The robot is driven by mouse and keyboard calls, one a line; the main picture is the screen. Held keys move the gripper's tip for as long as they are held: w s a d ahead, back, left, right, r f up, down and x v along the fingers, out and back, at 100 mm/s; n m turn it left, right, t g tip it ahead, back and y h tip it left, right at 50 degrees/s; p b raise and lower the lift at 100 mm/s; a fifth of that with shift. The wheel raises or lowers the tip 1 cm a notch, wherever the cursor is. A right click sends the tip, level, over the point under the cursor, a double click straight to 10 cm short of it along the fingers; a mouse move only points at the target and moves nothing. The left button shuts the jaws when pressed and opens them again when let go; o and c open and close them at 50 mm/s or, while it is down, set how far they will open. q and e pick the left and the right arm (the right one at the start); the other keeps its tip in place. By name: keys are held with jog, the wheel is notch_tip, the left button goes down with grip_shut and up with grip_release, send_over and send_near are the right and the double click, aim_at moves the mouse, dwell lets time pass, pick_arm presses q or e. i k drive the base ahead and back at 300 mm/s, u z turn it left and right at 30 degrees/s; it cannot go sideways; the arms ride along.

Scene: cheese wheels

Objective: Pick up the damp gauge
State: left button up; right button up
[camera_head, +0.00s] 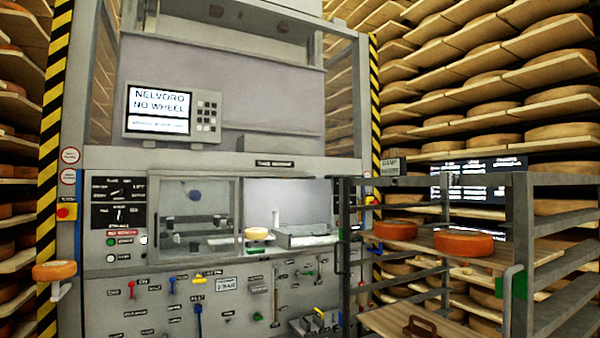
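A small sign (390,167) that seems to read "DAMP" is at the right edge of the machine, beside the yellow-and-black striped post. A small yellow and red item (372,201) is below it, at the machine's edge by the rack; I cannot tell whether it is the damp gauge. No other object is clearly recognisable as the gauge. Neither of my grippers is in view.
A grey machine (235,160) with a screen (158,110) fills the middle. Tools hang on its lower panel (150,312). A metal rack (518,240) with orange cheese wheels (463,243) stands at right. An orange wheel (54,270) is at far left. Cheese shelves (480,90) line the background.

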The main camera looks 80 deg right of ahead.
aim_at(395, 166)
jog(key=z, duration=3.15)
jog(key=k, duration=0.5)
jog(key=u, duration=1.15)
jog(key=i, duration=0.65)
jog(key=z, duration=0.9)
